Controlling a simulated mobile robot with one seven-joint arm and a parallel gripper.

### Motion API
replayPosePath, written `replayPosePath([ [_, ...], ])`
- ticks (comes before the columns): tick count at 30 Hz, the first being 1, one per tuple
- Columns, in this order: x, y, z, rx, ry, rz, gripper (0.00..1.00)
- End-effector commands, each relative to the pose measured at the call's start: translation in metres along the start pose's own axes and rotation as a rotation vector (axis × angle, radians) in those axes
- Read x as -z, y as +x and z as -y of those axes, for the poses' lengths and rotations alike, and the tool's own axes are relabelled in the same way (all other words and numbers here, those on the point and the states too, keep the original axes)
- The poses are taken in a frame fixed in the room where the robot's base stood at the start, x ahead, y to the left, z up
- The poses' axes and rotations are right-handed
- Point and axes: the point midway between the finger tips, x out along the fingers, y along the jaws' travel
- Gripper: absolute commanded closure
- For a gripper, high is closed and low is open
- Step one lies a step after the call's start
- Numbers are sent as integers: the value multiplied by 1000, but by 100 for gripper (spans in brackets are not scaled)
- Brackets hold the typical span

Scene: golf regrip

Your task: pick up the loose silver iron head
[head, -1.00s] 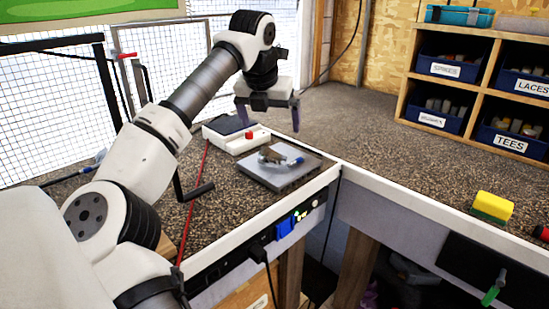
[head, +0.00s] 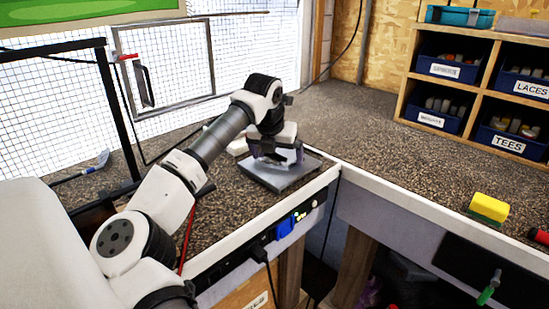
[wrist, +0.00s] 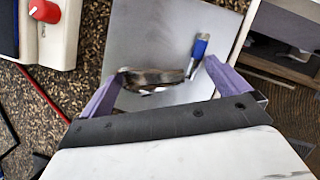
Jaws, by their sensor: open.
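The loose silver iron head (wrist: 152,77) lies on a flat grey metal plate (wrist: 190,22) in the wrist view, dark brown and silver on the side that shows. In the head view my gripper hides it, and only the plate (head: 264,182) shows. My gripper (wrist: 162,80) is open, its two purple fingers on either side of the iron head. The left fingertip is close to the head's left end. The right fingertip is a little apart from its right end. It also shows low over the plate in the head view (head: 276,162).
A blue-and-silver tool (wrist: 200,50) lies on the plate beside the head, close to my right finger. A white box with a red knob (wrist: 44,10) stands left of the plate. A yellow sponge (head: 490,206) lies on the right bench, which is largely clear.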

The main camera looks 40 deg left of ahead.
Motion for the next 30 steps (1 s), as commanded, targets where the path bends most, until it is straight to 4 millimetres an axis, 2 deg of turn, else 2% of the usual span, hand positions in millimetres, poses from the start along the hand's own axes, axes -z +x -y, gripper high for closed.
replayPosePath([
  [3,0,0,0,0,0,0,0],
  [12,0,0,0,0,0,-1,39],
  [25,-1,-3,0,-2,0,-4,44],
  [26,-2,-5,0,-3,0,-4,50],
  [27,-3,-8,0,-3,-1,-3,67],
  [30,-9,-21,0,-3,0,0,67],
])
